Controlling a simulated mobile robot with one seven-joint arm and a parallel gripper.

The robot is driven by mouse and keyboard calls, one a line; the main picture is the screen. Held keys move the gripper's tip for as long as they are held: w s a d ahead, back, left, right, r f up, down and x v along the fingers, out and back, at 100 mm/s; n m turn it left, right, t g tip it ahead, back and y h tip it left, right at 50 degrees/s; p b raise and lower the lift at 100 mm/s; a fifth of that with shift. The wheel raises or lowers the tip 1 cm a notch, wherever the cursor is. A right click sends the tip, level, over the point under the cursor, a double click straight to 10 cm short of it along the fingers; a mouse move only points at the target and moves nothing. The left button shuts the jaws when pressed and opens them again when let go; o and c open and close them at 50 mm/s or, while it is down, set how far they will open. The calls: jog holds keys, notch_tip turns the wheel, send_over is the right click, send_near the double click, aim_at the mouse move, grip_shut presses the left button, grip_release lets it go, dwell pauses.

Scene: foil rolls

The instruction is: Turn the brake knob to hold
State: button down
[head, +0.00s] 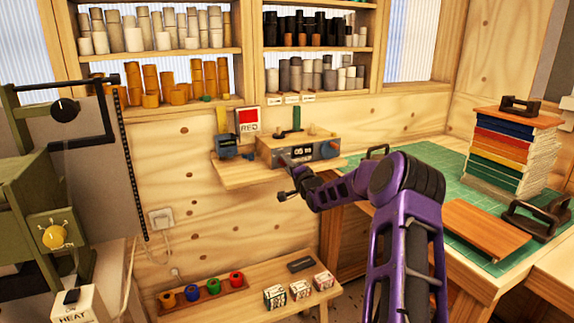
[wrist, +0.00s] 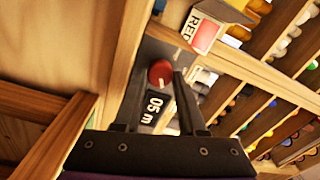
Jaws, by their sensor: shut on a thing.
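The counter device (head: 318,151) sits on a small wooden wall shelf, with a "05 m" display on its front. In the wrist view a round red knob (wrist: 161,70) with a pale line mark sits on its dark panel beside the "05 m" display (wrist: 153,108). My gripper (wrist: 158,75) has one finger on each side of the red knob and is shut on it. In the head view my gripper (head: 284,161) reaches the left front of the device and hides the red knob. I cannot read any hold marking.
A blue tape-like device (head: 227,146) and a "RED" card (head: 249,121) stand left of the device. The wooden shelf (head: 232,180) runs under both. A green-matted bench (head: 400,160) lies to the right. A lower bench (head: 255,298) holds coloured rolls and small boxes.

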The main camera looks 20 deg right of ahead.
jog(key=shift+f, duration=0.1)
dwell(0.3)
jog(key=shift+c, duration=2.4)
grip_release()
